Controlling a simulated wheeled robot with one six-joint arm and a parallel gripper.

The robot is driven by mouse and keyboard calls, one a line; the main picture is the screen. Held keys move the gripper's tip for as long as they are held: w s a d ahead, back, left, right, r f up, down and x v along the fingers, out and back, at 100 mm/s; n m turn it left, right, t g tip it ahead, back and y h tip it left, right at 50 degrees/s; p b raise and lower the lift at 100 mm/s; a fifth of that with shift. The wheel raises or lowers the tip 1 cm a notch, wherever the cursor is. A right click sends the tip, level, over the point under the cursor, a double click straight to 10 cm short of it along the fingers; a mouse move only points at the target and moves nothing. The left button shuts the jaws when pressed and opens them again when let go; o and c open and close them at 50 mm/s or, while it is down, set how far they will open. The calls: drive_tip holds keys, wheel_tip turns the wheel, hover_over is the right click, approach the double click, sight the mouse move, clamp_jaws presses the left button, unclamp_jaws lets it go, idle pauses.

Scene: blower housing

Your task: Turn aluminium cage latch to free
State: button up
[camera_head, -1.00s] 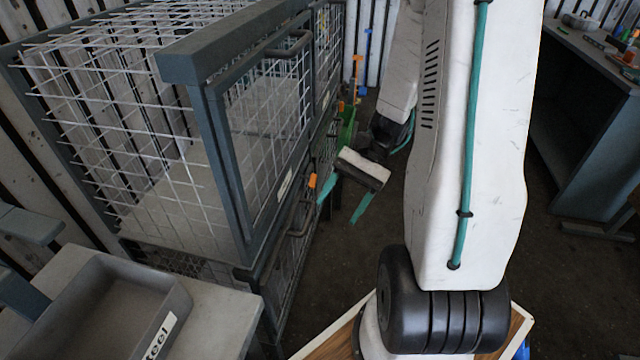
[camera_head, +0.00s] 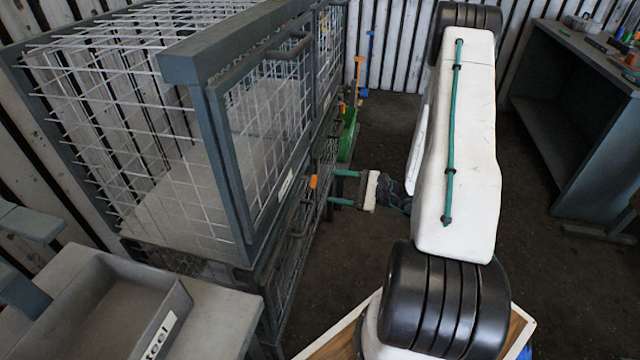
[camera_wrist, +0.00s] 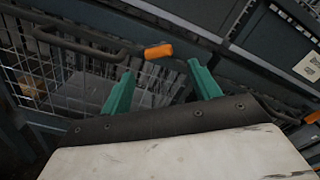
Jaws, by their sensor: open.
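An orange-tipped latch (camera_head: 313,181) sits on the front of the stacked wire cages, low on the door side. The wrist view shows its orange grip (camera_wrist: 158,50) lying roughly crosswise, close to the end of a black bar handle. I cannot read which cage is the aluminium one. My gripper (camera_head: 333,187) points left at the cage front, its two teal fingers spread and empty. In the wrist view my gripper (camera_wrist: 160,68) has the orange grip just beyond and between its fingertips; contact does not show.
The upper wire cage (camera_head: 222,165) has a grey frame and a black handle (camera_head: 290,45). A second orange grip (camera_wrist: 312,117) shows at the wrist view's right edge. A grey tray (camera_head: 110,300) stands front left, a workbench (camera_head: 570,130) right.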

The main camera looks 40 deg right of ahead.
drive_tip(key=x, duration=0.6)
drive_tip(key=c, duration=1)
